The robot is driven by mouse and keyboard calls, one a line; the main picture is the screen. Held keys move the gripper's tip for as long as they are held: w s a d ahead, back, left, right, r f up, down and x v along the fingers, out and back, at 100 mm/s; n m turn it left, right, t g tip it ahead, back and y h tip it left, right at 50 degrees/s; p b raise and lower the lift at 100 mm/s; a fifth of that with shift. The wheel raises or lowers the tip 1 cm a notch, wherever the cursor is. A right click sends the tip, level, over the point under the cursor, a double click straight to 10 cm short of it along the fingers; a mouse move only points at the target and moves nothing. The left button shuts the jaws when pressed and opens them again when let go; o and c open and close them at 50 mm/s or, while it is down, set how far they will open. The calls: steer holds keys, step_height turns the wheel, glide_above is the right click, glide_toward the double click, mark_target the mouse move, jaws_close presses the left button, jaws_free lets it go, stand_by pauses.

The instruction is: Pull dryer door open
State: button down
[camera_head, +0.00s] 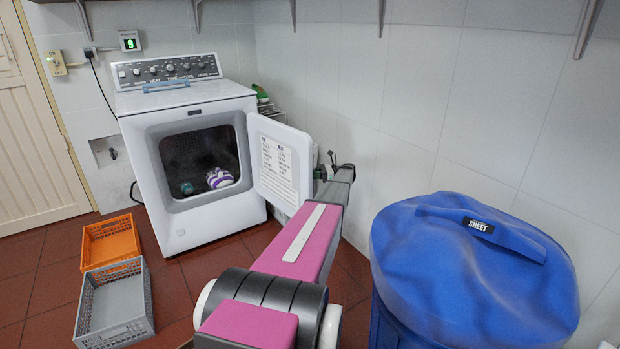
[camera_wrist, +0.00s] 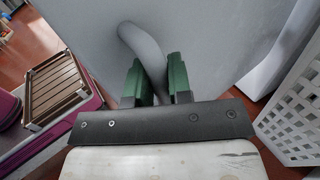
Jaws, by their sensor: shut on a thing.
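The white dryer (camera_head: 190,232) stands at the back wall. Its door (camera_head: 281,192) is swung wide open to the right, with its labelled inner face showing. A purple-and-white striped bundle (camera_head: 220,178) and a small teal item (camera_head: 187,188) lie in the dark drum. My arm reaches to the door's outer side, where the door partly hides my gripper in the head view. In the wrist view, the green fingers of my gripper (camera_wrist: 155,82) are shut on a grey curved handle (camera_wrist: 140,42) against a pale grey panel.
An orange crate (camera_head: 83,246) and a grey crate (camera_head: 79,321) sit on the red tile floor left of the dryer. A large blue covered bin (camera_head: 470,280) stands at the right. The wrist view shows a wooden slatted tray (camera_wrist: 57,90) and white lattice (camera_wrist: 298,118).

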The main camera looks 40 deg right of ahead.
steer(key=shift+s+r, duration=0.1)
steer(key=shift+r, duration=0.05)
steer(key=c, duration=1.1)
jaws_free()
steer(key=shift+d, duration=0.1)
steer(key=shift+d, duration=0.15)
steer(key=v, duration=1)
steer(key=shift+s+d, duration=0.1)
steer(key=shift+s, duration=0.1)
